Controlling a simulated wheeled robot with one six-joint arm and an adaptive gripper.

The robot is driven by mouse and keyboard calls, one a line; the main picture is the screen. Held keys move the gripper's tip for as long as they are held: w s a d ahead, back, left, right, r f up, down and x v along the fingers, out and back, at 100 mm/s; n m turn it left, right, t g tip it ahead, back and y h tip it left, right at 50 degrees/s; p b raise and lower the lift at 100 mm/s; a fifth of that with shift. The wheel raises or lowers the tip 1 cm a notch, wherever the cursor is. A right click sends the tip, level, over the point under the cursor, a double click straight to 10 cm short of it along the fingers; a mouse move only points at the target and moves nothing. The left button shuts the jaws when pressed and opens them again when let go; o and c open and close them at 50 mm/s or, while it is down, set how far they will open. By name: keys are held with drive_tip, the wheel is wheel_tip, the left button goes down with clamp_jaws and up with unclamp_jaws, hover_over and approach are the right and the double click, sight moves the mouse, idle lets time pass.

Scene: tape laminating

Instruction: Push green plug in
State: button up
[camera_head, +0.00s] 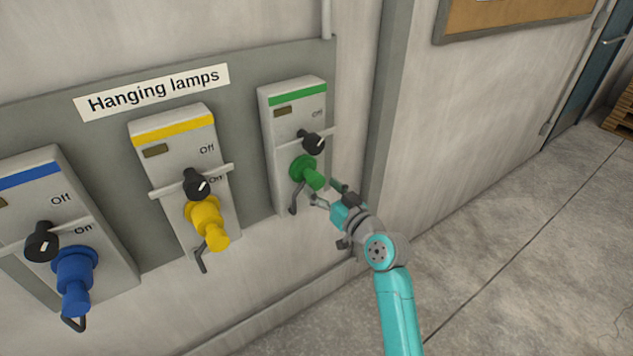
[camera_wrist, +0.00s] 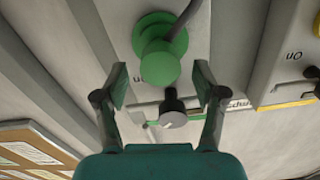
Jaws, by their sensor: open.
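The green plug (camera_head: 311,176) sits at the front of the green-striped switch box (camera_head: 295,124) at the right end of the panel. It also shows in the wrist view (camera_wrist: 160,52), upside down, with a dark cable beside it. My gripper (camera_head: 326,192) is just to the right of and below the plug. In the wrist view its two fingers (camera_wrist: 160,88) are spread apart and empty, with the plug beyond their tips. The black knob (camera_head: 313,142) of this box is above the plug; it shows between the fingers in the wrist view (camera_wrist: 173,110). How deep the plug sits cannot be told.
A yellow plug (camera_head: 207,222) and a blue plug (camera_head: 75,279) sit on similar boxes to the left, under a "Hanging lamps" sign (camera_head: 152,92). A grey pillar (camera_head: 387,110) stands close to the right of the panel.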

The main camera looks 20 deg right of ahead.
drive_tip(key=v, duration=0.8)
drive_tip(key=shift+s, duration=0.25)
drive_tip(key=s+f+m+g+h, duration=0.1)
drive_tip(key=s+f+m+h, duration=0.15)
drive_tip(key=s+f, duration=0.65)
drive_tip(key=s+f+m+h, duration=0.1)
drive_tip(key=s+f+h, duration=0.2)
drive_tip(key=s+f, duration=0.65)
drive_tip(key=s+a+r+n, duration=0.1)
drive_tip(key=s+r, duration=0.2)
drive_tip(key=s, duration=1.1)
drive_tip(key=s+a+r+g, duration=0.1)
drive_tip(key=s+r, duration=0.3)
drive_tip(key=s, duration=1)
drive_tip(key=shift+n, duration=0.35)
